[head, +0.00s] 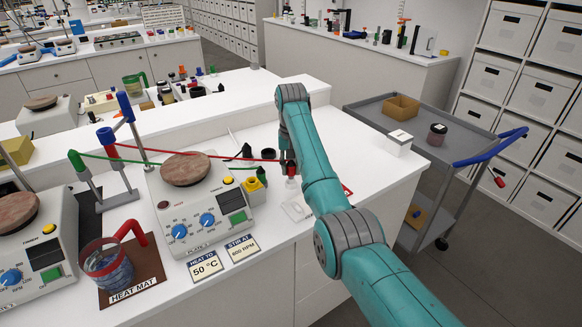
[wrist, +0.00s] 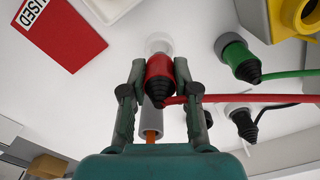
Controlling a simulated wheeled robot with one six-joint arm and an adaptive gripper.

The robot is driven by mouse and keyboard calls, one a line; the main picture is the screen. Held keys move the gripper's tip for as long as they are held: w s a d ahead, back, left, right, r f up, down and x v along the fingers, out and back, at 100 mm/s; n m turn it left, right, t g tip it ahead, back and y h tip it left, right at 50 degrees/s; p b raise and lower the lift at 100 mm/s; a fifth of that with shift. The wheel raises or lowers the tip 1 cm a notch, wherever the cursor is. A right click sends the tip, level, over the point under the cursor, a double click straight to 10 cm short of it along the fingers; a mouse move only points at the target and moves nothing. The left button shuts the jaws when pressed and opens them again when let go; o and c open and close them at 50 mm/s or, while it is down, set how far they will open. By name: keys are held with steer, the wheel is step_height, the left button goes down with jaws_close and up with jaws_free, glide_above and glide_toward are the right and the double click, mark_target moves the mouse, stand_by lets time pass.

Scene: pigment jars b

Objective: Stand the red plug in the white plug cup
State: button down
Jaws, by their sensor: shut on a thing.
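My gripper (head: 289,162) is shut on the red plug (wrist: 160,78), whose two sides lie between the fingers (wrist: 159,72). The plug's black ribbed end faces the wrist camera, and a red cable runs off to the right. The white plug cup (wrist: 158,43) shows as a pale round rim just beyond the plug's far end. The plug covers part of it, so I cannot tell whether the plug's end is inside the cup or above it. In the head view, the red plug (head: 291,170) is small and partly hidden by my arm.
A green plug (wrist: 238,60) and a black plug (wrist: 241,121) stand to the right in the wrist view. A red card (wrist: 62,35) and a white tray (wrist: 110,8) lie at upper left. The hotplate (head: 200,205) stands left of my gripper; the red cable passes above it.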

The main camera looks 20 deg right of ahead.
mark_target(291, 162)
steer(key=shift+f, duration=1.35)
steer(key=c, duration=0.8)
jaws_free()
step_height(291, 162, up, 8)
steer(key=shift+f, duration=0.2)
